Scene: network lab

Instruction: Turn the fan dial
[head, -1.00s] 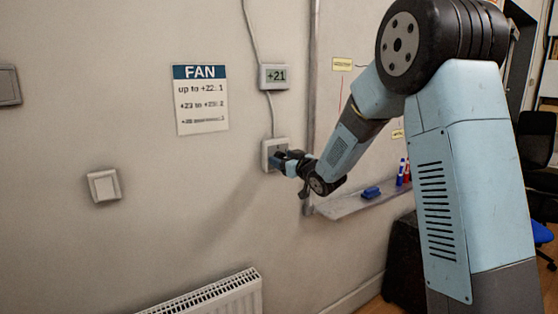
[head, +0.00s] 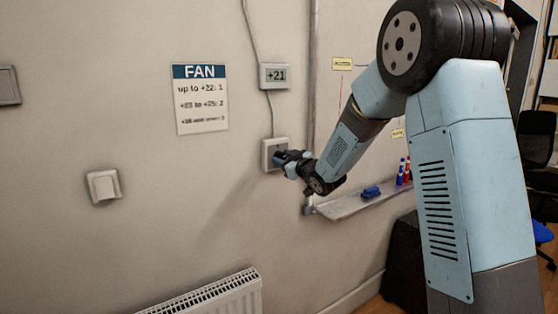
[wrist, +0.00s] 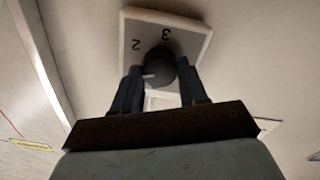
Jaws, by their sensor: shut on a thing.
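The fan dial (wrist: 160,66) is a dark round knob on a pale square plate (wrist: 187,30), in the middle of the wrist view. The digits 2 and 3 show on the plate, rotated in this view. A short white mark on the knob points left, toward my left finger; any digit there is hidden. My gripper (wrist: 159,72) is shut on the knob, one finger on each side.
A display (head: 275,76) above the dial reads +21. The FAN sign (head: 201,98) lists up to +22: 1, with higher ranges for 2 and 3. A light switch (head: 103,186), a radiator (head: 215,296) and a whiteboard ledge (head: 350,206) are nearby.

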